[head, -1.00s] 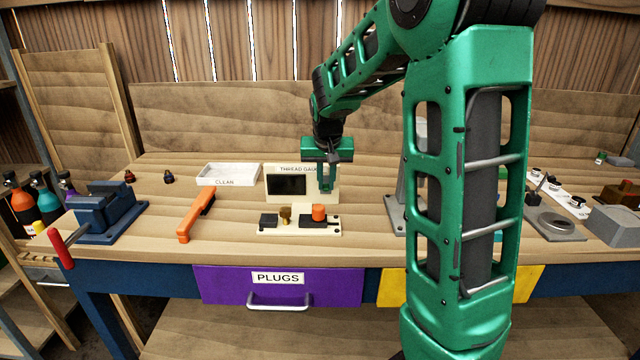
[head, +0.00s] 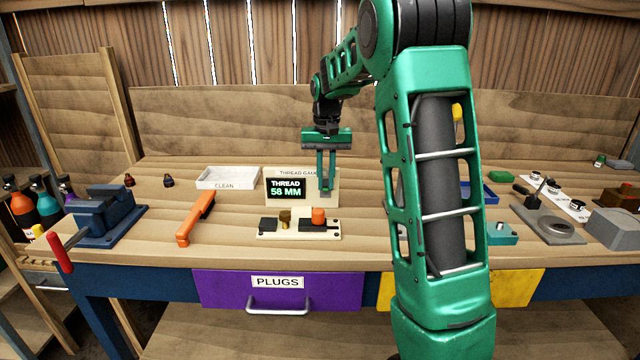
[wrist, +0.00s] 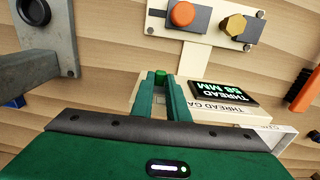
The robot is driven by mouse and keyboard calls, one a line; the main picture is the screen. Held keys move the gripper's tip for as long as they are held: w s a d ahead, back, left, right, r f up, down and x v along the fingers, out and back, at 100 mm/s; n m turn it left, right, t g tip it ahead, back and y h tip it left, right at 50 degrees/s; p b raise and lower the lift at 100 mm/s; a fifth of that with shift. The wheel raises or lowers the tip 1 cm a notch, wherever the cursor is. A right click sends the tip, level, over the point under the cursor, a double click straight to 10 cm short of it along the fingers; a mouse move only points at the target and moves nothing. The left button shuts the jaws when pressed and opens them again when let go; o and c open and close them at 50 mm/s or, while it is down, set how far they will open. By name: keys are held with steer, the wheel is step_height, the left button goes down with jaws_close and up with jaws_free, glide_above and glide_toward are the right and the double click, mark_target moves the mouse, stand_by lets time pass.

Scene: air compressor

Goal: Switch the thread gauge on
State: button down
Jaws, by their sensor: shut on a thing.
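The thread gauge (head: 287,173) is a cream box on the bench, and its lit screen (head: 286,188) reads THREAD 58 MM. The screen also shows upside down in the wrist view (wrist: 222,92). My gripper (head: 326,192) points down at the gauge's right side, its two fingers close together. In the wrist view, my gripper (wrist: 161,86) is shut on a small green knob (wrist: 160,76) at the fingertips, beside the screen. The fingers hide most of the knob. In front of the gauge is a plate (head: 330,237) with an orange knob (head: 318,215) and a brass hex plug (head: 285,216).
A white CLEAN tray (head: 228,178) and an orange-handled tool (head: 196,218) lie to the left, with a blue vise (head: 103,212) farther left. A grey bracket (wrist: 47,40) stands close to the gripper in the wrist view. Bare bench lies between tool and plate.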

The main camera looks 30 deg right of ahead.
mark_target(324, 187)
steer(key=shift+w+a+r, duration=0.1)
steer(key=shift+w+a, duration=0.05)
steer(key=shift+w, duration=0.05)
steer(key=c, duration=1.7)
jaws_free()
steer(key=shift+s, duration=0.1)
step_height(324, 187, up, 11)
steer(key=shift+f, duration=0.15)
steer(key=s+a+f, duration=0.2)
steer(key=s+f, duration=0.2)
steer(key=s, duration=0.8)
steer(key=s+a+f, duration=0.2)
steer(key=s+f, duration=0.3)
steer(key=s, duration=0.8)
steer(key=s+a+f, duration=0.2)
steer(key=s+f, duration=0.3)
steer(key=s, duration=0.7)
steer(key=shift+s+a+f, duration=0.2)
steer(key=shift+a+f, duration=0.05)
